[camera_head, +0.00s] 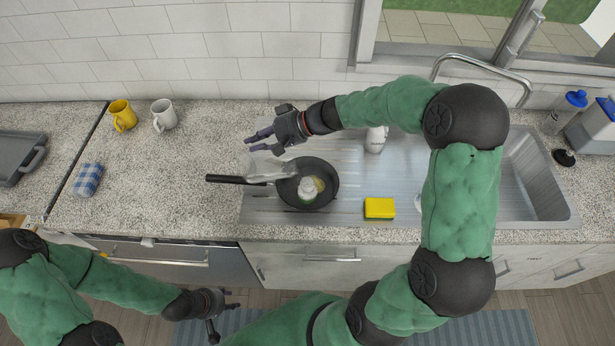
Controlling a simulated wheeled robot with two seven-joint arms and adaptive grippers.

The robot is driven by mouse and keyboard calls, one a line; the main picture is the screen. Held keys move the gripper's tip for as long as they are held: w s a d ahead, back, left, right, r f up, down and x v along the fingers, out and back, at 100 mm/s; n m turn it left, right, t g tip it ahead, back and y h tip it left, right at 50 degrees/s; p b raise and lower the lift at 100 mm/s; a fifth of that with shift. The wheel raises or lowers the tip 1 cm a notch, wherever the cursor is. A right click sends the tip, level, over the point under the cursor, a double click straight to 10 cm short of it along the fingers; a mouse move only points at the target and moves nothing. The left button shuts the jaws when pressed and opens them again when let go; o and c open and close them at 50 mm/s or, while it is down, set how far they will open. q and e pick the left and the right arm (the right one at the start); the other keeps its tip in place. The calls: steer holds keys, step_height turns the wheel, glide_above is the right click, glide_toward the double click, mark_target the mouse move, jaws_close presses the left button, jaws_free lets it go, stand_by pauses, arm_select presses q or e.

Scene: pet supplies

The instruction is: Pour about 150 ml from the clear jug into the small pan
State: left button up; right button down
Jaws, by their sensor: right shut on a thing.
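The small dark pan (328,169) sits on the steel drainboard, its handle pointing left. A clear, pale, see-through shape, which looks like the clear jug (268,168), is tilted over the pan's left rim and handle. My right gripper (254,143) is just above it and shut on it; the exact grip point and any liquid in it are hard to make out. A white thing like a small bottle (307,187) and a yellowish patch show within the pan's outline. My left gripper (224,311) is low, in front of the counter, with its fingers apart and empty.
A yellow sponge (379,208) lies right of the pan. A white bottle (376,139) stands behind, partly hidden by my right arm. A yellow mug (123,116), a white mug (164,114) and a blue checked cloth (88,179) are at left. The counter between the cloth and pan is clear.

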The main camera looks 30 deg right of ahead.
steer(key=shift+d, duration=0.2)
stand_by(0.5)
steer(key=shift+a+r, duration=0.1)
steer(key=w+a+g+h+p, duration=0.1)
steer(key=p, duration=0.4)
steer(key=w+a+h+p, duration=0.1)
steer(key=a+h+p, duration=0.1)
steer(key=p, duration=0.3)
steer(key=shift+w+a+r+g+p, duration=0.1)
steer(key=shift+w+a+g+p, duration=0.1)
steer(key=shift+g+p, duration=0.2)
steer(key=shift+a+h, duration=0.1)
steer(key=shift+h, duration=0.2)
steer(key=shift+f, duration=0.35)
steer(key=shift+w+a+p, duration=0.15)
steer(key=shift+a+p, duration=0.05)
steer(key=shift+p, duration=1.05)
steer(key=shift+r, duration=0.1)
